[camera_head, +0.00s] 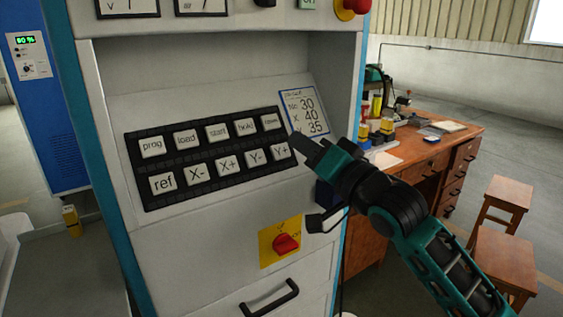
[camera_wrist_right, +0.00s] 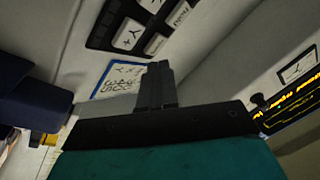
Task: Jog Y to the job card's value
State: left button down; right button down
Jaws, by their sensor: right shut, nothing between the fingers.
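The control panel's black keypad (camera_head: 215,176) has two rows of white keys. The lower row reads ref, X-, X+, Y- (camera_head: 255,156) and Y+ (camera_head: 281,151). The job card (camera_head: 305,112), white with a blue border, is right of the keypad and reads No 30, X 40, 35; the label before 35 is hard to read. My right gripper (camera_head: 299,143) is shut and empty, its tips just right of the Y+ key and below the card; I cannot tell whether they touch anything. In the wrist view its shut fingers (camera_wrist_right: 158,72) point toward the panel near the card (camera_wrist_right: 120,77).
A red rotary switch on a yellow plate (camera_head: 286,243) and a drawer handle (camera_head: 270,298) are below the keypad. A red button (camera_head: 354,6) is above. A wooden desk (camera_head: 425,150) and stools (camera_head: 505,200) stand right. A screen with yellow text (camera_wrist_right: 295,105) shows in the wrist view.

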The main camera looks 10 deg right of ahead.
aim_at(280, 151)
pick_arm(q)
jog(key=shift+f, duration=0.3)
pick_arm(e)
jog(key=shift+w+a+f, duration=0.2)
jog(key=shift+w+f, duration=0.2)
jog(key=shift+w, duration=0.15)
jog(key=shift+w+a+f, duration=0.2)
jog(key=shift+w+f, duration=0.2)
jog(key=shift+w, duration=0.1)
pick_arm(q)
jog(key=shift+r, duration=0.1)
dwell(1.0)
jog(key=shift+r, duration=0.1)
pick_arm(e)
jog(key=shift+w+a+f, duration=0.15)
jog(key=shift+w+f, duration=0.1)
jog(key=shift+w, duration=0.1)
